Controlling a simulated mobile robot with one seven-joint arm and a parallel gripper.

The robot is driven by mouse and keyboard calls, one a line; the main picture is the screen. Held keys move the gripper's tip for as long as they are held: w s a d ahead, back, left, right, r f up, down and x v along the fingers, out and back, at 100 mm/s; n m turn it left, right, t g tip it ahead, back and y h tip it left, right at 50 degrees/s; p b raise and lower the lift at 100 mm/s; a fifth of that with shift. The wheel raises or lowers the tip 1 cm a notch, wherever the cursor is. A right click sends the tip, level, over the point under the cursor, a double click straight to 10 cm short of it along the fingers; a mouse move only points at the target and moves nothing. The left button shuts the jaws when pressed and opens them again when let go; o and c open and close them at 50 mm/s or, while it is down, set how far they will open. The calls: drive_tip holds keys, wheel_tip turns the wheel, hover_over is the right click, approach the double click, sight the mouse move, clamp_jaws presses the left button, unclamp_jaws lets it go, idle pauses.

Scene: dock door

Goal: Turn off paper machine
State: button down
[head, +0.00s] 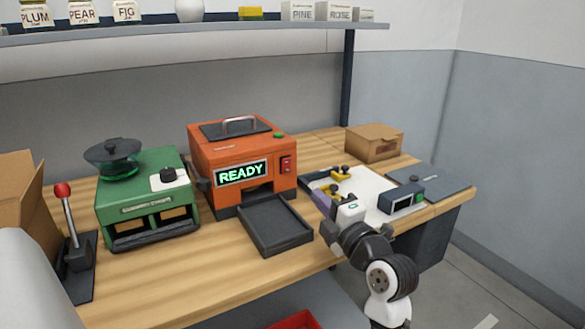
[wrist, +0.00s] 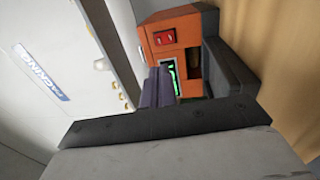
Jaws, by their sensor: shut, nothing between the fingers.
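An orange machine (head: 240,150) stands at the middle of the wooden bench. Its lit green display reads READY, and a red switch (head: 286,165) is to the right of the display. A grey tray (head: 273,224) sticks out from its front. In the wrist view the orange machine (wrist: 180,25) and its red switch (wrist: 164,38) show turned sideways, with the display partly hidden. My gripper (head: 321,201) is shut and empty, in front and to the right of the machine, apart from the switch. Its purple fingers (wrist: 158,87) show in the wrist view.
A green machine (head: 150,198) and a red-knobbed lever (head: 66,215) stand left. Right are a white board (head: 368,188) with yellow parts, a small dark display device (head: 402,198) and a cardboard box (head: 374,143). A shelf (head: 200,32) hangs above.

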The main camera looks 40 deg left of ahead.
sight(286, 162)
drive_tip(key=p+x, duration=0.4)
drive_tip(key=x, duration=0.7)
drive_tip(key=shift+a+r, duration=0.2)
drive_tip(key=shift+w+a, duration=0.3)
drive_tip(key=shift+a, duration=0.3)
drive_tip(key=shift+a+r+g+p, duration=0.2)
drive_tip(key=shift+g+p, duration=0.1)
drive_tip(key=shift+p, duration=0.05)
drive_tip(key=shift+h, duration=0.3)
drive_tip(key=shift+s+d+f, duration=0.1)
drive_tip(key=shift+f, duration=0.05)
